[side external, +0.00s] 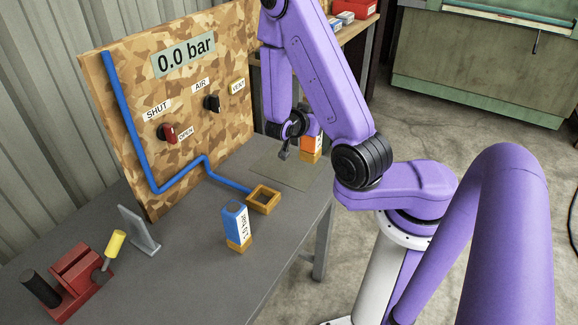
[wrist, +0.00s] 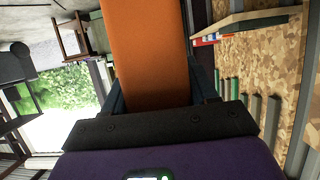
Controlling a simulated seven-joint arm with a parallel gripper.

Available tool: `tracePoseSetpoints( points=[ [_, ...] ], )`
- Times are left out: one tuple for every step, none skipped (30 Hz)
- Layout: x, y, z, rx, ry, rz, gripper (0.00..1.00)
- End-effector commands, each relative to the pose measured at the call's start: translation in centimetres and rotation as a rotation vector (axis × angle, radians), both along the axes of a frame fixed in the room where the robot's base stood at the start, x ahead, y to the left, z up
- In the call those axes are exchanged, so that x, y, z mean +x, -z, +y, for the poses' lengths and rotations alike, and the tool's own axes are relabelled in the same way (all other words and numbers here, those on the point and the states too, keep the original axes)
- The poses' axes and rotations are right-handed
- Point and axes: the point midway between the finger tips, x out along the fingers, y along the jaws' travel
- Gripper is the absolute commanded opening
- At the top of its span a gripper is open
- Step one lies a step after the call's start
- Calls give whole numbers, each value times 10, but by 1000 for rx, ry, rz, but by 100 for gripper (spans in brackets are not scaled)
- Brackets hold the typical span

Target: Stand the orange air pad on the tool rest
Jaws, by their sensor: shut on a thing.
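The orange air pad (side external: 309,143) is an upright block with a white label and a yellowish lower end. It is at the far right of the work table, at the back edge of a flat olive plate (side external: 282,172). I cannot tell whether its bottom touches. My gripper (side external: 297,147) comes in from the left and is shut on the pad, partly hidden by my arm. In the wrist view the orange pad (wrist: 148,55) fills the space between the dark fingers. No label names the tool rest; the olive plate may be it.
A blue block (side external: 236,223) with a yellowish base stands at the table's front, near an open wooden square frame (side external: 263,199). A grey upright bracket (side external: 139,231) and a red vise-like device (side external: 77,275) are left. The camouflage panel (side external: 205,105) rises behind.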

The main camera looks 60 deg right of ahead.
Motion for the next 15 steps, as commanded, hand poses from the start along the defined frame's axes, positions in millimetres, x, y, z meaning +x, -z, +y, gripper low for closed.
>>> tracePoseSetpoints(
  points=[
    [-3, -1, -1, 1, 0, 0, 0],
    [-5, -1, -2, 2, 1, -1, 0],
    [-5, -1, -3, 2, 0, -1, 0],
    [-5, -1, -3, 3, 0, -1, 0],
    [-5, -1, -4, 3, 0, -1, 0],
    [-4, 0, -4, 4, -1, 0, 0],
    [-3, 1, -5, 4, -2, -1, 0],
    [-2, 1, -6, 4, -1, 0, 0],
    [0, 2, -7, 4, -1, 0, 0],
    [2, 3, -7, 4, -2, -1, 0],
    [3, 3, -8, 4, -2, -1, 0],
    [5, 4, -9, 4, -1, -1, 0],
    [6, 5, -10, 4, 0, -1, 0],
    [7, 6, -11, 4, -1, 0, 0],
    [9, 7, -12, 3, -1, 1, 0]
  ],
)
